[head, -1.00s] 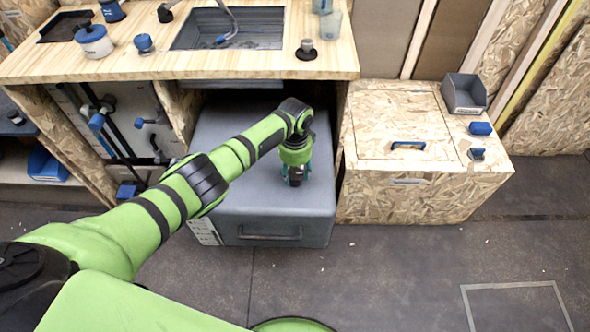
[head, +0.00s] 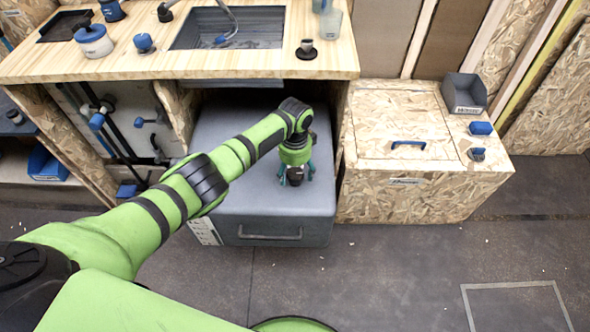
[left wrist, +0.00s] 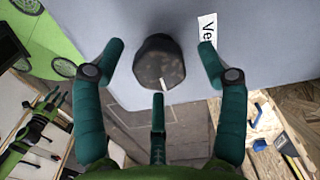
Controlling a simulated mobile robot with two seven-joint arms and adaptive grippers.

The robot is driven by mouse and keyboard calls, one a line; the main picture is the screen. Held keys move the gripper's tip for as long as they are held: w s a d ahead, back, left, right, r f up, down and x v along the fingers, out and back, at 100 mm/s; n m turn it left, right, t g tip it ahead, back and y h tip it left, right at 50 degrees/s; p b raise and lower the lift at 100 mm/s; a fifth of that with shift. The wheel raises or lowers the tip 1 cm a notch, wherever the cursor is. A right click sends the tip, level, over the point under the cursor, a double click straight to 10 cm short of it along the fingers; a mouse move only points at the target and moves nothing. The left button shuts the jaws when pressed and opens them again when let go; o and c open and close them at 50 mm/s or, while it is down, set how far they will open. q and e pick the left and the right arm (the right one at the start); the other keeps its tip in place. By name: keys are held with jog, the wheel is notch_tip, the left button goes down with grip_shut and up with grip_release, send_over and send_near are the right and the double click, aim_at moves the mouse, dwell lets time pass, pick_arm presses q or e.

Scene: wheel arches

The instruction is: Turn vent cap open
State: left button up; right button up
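The vent cap (left wrist: 160,62) is a dark, faceted knob with a light mark, on the top of a grey tank (head: 255,201) under the counter. In the left wrist view a white label (left wrist: 208,36), partly cut off and reading "Ve", is beside it. My left gripper (head: 295,180) points down over the tank top. In the left wrist view its teal fingers (left wrist: 158,70) are spread open, with the cap between and beyond the fingertips. I see no finger clearly touching the cap. My right gripper is not in view.
A wooden counter (head: 270,69) with a sink (head: 228,28) overhangs the back of the tank. A chipboard box (head: 400,192) with a blue handle stands close on the right. The dark floor (head: 400,280) in front is clear.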

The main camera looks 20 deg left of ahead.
aim_at(295, 173)
pick_arm(q)
notch_tip(295, 173, up, 12)
dwell(0.6)
dwell(0.4)
